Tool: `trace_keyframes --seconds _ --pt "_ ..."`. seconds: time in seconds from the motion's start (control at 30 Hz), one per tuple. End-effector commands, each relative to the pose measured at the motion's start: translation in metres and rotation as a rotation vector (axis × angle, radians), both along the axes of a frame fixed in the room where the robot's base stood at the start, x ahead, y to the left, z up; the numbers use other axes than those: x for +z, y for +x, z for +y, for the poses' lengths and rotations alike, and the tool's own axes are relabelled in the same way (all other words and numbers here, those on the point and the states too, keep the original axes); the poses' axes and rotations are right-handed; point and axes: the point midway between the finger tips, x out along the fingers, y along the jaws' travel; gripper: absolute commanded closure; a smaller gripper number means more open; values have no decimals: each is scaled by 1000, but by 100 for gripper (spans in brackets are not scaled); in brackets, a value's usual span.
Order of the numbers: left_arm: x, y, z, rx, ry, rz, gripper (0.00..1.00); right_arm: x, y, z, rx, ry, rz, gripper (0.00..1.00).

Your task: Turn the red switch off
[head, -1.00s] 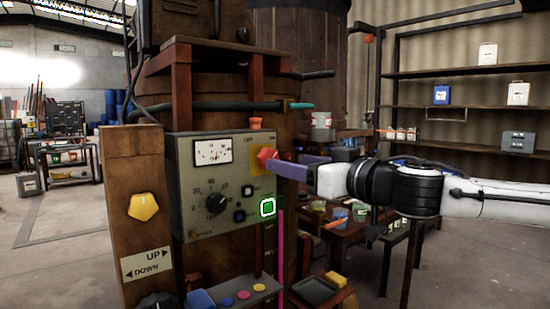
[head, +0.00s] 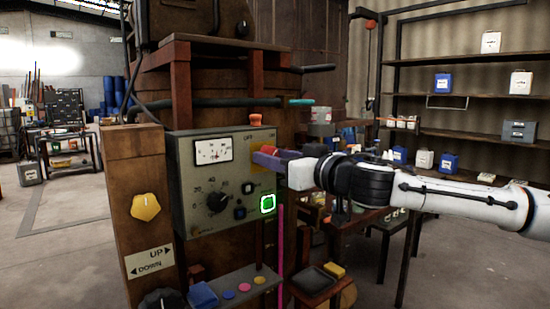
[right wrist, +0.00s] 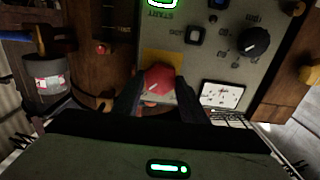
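The red switch (right wrist: 160,80) is a faceted red knob with a pale mark on a yellow plate (right wrist: 153,58) of the grey control panel. My right gripper (head: 268,156) is at the panel's right side in the head view, and its fingers hide most of the knob. In the right wrist view its dark fingers stand on either side of the knob, apart from each other, with the knob between their tips. I see no clear grip on it. An "OFF" label (head: 248,138) shows above the plate. My left gripper is not in view.
The panel (head: 184,170) also carries a gauge (head: 213,150), a black dial (head: 217,202) and a green-lit button (head: 267,203). A pipe with a teal end (head: 299,101) juts out higher up. A cluttered table stands behind my right arm.

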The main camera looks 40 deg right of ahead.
Motion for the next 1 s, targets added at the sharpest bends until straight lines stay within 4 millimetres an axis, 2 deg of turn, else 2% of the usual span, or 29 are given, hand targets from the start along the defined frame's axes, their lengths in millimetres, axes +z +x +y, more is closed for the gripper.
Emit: trace_keyframes --seconds 0.03,0.1,0.47,0.67,1.0 --pt "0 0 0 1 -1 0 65 0 0 0 0 0 0 76" --pt "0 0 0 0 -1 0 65 0 0 0 0 0 0 84" --pt "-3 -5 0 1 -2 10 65 0 0 0 0 -68 8 84" --pt "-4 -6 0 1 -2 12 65 0 0 1 1 -200 22 84" --pt "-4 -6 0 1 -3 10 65 0 0 2 1 -516 58 84"
